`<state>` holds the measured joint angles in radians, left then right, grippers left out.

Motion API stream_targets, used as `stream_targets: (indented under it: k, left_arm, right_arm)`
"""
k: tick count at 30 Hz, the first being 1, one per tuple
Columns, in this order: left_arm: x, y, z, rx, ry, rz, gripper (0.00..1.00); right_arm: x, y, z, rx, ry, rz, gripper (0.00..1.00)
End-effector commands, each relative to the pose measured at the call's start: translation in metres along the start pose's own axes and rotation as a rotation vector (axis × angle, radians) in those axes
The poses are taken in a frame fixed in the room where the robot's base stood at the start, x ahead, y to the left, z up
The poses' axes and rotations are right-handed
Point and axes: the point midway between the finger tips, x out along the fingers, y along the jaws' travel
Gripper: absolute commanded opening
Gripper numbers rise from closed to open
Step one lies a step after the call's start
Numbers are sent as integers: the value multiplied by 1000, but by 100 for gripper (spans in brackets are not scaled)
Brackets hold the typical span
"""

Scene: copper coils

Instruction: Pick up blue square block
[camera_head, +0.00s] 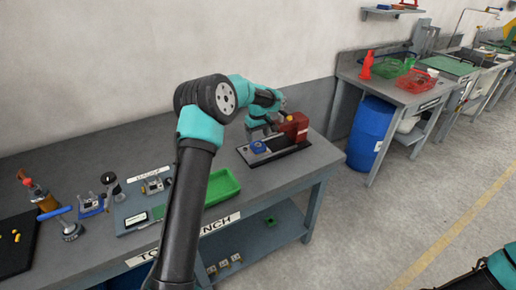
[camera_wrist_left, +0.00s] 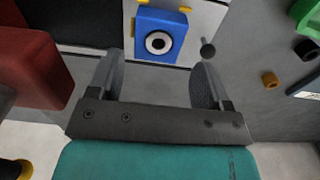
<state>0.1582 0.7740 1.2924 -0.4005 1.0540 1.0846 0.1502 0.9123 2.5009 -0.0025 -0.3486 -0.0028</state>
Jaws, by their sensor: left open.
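The blue square block (camera_head: 258,147) sits on the black-edged base plate (camera_head: 281,153) at the right end of the bench. In the left wrist view the block (camera_wrist_left: 172,25) shows a pale ring with a dark round centre on its face, and small yellow parts at its edges. My left gripper (camera_wrist_left: 157,80) is open and empty, with the block beyond its fingertips, roughly in line with the gap between them. In the head view my left arm reaches over to the plate, and its fingers are hard to make out. My right gripper is out of view.
A red block (camera_head: 296,126) stands on the plate close to the left gripper; a red body (camera_wrist_left: 35,80) shows at the left of the wrist view. A green tray (camera_head: 226,184) lies left of the plate. Tools and small parts crowd the bench's left side.

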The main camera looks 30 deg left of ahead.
Motion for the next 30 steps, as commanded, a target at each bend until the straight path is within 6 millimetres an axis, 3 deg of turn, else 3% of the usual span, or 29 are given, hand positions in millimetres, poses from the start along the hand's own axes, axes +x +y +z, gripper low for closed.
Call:
stream_targets:
  k: [11, 24, 30]
  left_arm:
    - [3, 0, 0, 0, 0, 0, 72]
    - [51, 2, 0, 0, -1, 0, 72]
    - [54, 2, 0, 0, 0, 1, 72]
  right_arm:
    - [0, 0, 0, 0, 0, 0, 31]
    - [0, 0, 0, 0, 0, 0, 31]
    - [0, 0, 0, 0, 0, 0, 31]
